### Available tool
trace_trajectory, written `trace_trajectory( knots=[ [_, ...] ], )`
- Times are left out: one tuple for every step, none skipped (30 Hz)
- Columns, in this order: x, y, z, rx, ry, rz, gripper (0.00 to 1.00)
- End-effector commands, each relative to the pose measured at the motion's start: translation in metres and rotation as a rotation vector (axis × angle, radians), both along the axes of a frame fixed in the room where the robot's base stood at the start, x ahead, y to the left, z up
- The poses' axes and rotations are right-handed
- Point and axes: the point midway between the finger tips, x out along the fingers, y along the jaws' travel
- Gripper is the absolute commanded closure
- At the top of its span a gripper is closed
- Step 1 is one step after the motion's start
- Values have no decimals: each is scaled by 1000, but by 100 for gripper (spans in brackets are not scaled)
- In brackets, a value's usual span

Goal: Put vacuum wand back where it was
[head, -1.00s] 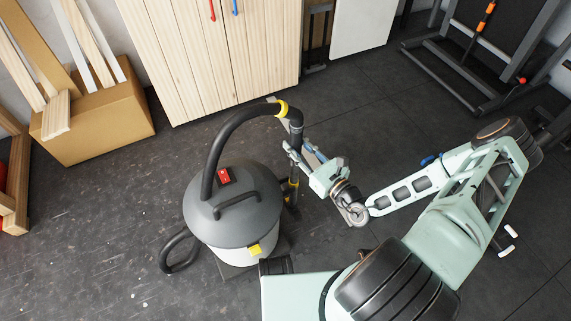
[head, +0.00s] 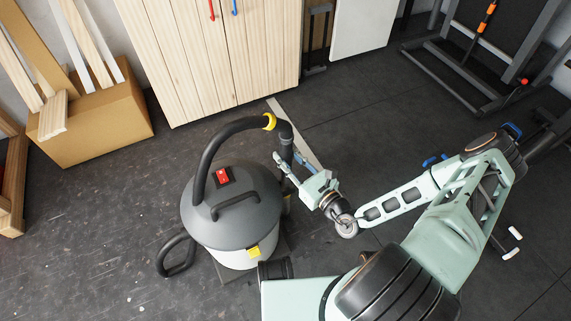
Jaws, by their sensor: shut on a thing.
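The vacuum wand (head: 286,139) is a dark tube at the end of a black hose (head: 215,140) with a yellow ring (head: 269,122). It stands roughly upright at the right side of the grey vacuum cleaner (head: 240,215), which has a red switch and a yellow latch. My gripper (head: 284,166) reaches in from the right and is shut on the wand below its bend. The wand's lower part is mostly hidden behind the vacuum body, so I cannot tell whether it is seated in a holder or touches the floor.
A wooden cabinet (head: 205,60) stands behind the vacuum. A cardboard box (head: 100,125) with wood planks is at the left. Exercise equipment (head: 470,65) is at the upper right.

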Motion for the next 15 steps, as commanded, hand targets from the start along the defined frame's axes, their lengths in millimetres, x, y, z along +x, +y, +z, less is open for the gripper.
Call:
trace_trajectory(
  knots=[
    [0, 0, -14, 2, -2, -1, 100],
    [0, 0, -19, 2, -2, -1, 100],
    [0, 0, -27, 2, -2, -1, 100],
    [0, 0, -31, 3, -2, -1, 100],
    [0, 2, -31, 3, -3, 0, 100],
    [-1, 3, -32, 4, -3, 0, 100],
    [-1, 4, -32, 4, -4, 0, 100],
    [-1, 4, -32, 4, -4, 0, 100],
    [-1, 4, -31, 3, -4, 0, 100],
    [-1, 4, -31, 3, -4, 0, 100],
    [-1, 4, -30, 3, -4, 0, 100],
    [-1, 4, -30, 3, -4, 0, 100],
    [-1, 4, -30, 3, -4, 0, 100],
    [-1, 4, -30, 3, -4, 0, 100],
    [-1, 4, -30, 3, -4, 0, 100]
  ],
)
